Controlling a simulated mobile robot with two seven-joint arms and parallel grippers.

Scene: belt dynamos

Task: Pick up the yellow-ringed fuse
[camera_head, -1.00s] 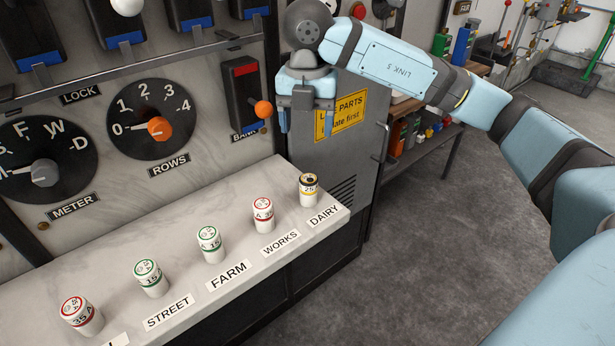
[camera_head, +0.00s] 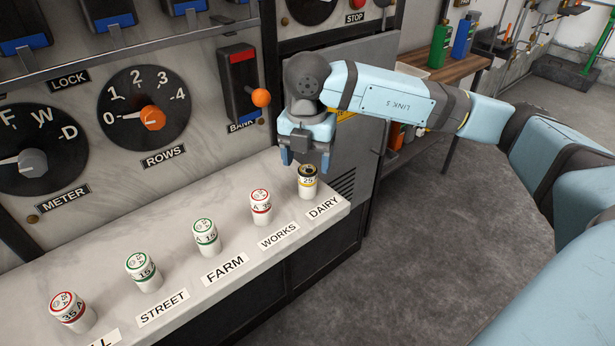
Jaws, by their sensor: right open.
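The yellow-ringed fuse (camera_head: 307,184) stands upright on the marble ledge at its right end, behind the DAIRY label. It has a white body and a dark top. My right gripper (camera_head: 305,163) is open and points down just above and around the top of this fuse, its two fingers apart. I cannot tell whether the fingers touch it. My left gripper is not in view.
Red-ringed (camera_head: 261,207) and green-ringed (camera_head: 206,237) fuses stand in a row to the left on the ledge (camera_head: 232,205). The panel behind carries a ROWS dial (camera_head: 144,108) and an orange-knobbed lever (camera_head: 260,98). A grey cabinet (camera_head: 372,150) stands at right.

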